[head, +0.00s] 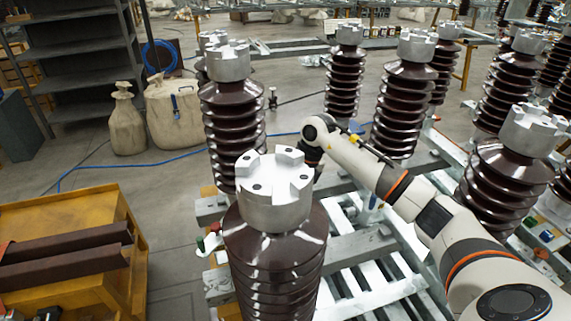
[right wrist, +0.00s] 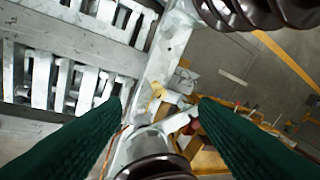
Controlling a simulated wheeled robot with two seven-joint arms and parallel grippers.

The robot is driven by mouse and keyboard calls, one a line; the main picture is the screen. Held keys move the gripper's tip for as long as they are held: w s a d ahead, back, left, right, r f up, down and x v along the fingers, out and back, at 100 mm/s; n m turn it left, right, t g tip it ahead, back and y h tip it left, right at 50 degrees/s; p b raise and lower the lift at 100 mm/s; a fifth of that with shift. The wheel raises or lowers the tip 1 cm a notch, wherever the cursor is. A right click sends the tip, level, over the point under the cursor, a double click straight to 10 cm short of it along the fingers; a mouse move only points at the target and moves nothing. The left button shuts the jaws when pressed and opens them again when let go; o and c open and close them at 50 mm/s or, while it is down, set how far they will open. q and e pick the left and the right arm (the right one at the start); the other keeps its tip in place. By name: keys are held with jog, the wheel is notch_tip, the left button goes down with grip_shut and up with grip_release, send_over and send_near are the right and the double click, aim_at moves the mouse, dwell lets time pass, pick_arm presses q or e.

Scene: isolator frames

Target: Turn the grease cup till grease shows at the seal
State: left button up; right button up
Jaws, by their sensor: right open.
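I cannot pick out a grease cup or a seal with certainty in either view. Small red and green fittings (head: 207,236) sit on the metal frame left of the near insulator in the head view. My left gripper is not in view.
Brown ribbed insulators with slotted caps stand close around the arm, including one behind (head: 229,65) and one at right (head: 531,131). A yellow cart (head: 133,240) with brown bars stands at left. Open floor lies between cart and sacks (head: 126,128).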

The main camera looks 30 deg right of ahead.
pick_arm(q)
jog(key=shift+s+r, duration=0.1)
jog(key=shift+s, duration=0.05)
pick_arm(e)
jog(key=w+r+m+t+y, duration=0.4)
jog(key=r+t+y, duration=0.1)
jog(key=y, duration=0.1)
jog(key=shift+w+d+r+t+y, duration=0.3)
jog(key=shift+w+d+r, duration=0.05)
jog(key=shift+r, duration=0.05)
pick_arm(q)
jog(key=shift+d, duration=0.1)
pick_arm(e)
jog(key=shift+d, duration=0.1)
